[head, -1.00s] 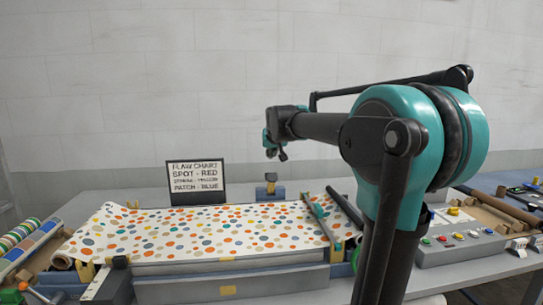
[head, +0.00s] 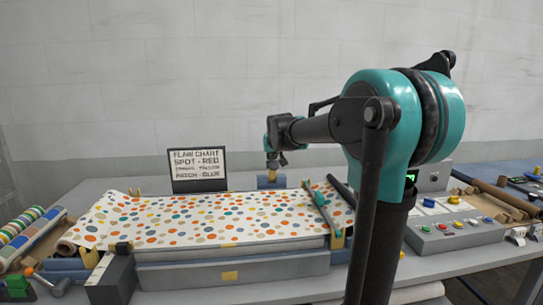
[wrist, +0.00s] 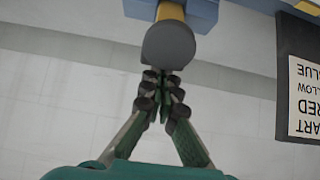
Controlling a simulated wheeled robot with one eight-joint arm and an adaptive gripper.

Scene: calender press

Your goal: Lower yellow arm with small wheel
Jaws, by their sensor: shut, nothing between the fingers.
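The yellow arm (wrist: 171,11) shows at the top of the wrist view, in front of a blue block (wrist: 203,12). Its small grey wheel (wrist: 168,46) is at the arm's near end. My gripper (wrist: 163,77) is shut and empty, its fingertips right at the wheel's edge; I cannot tell whether they touch. In the head view the yellow arm (head: 272,166) and the blue block (head: 270,181) stand behind the patterned sheet. My gripper (head: 273,161) is just above them, and the wheel is hard to make out there.
A flaw chart sign (head: 198,165) stands left of the blue block. A dotted sheet (head: 200,222) lies over the press bed in front, with a green bar (head: 322,210) at its right. A button panel (head: 455,232) is at the right.

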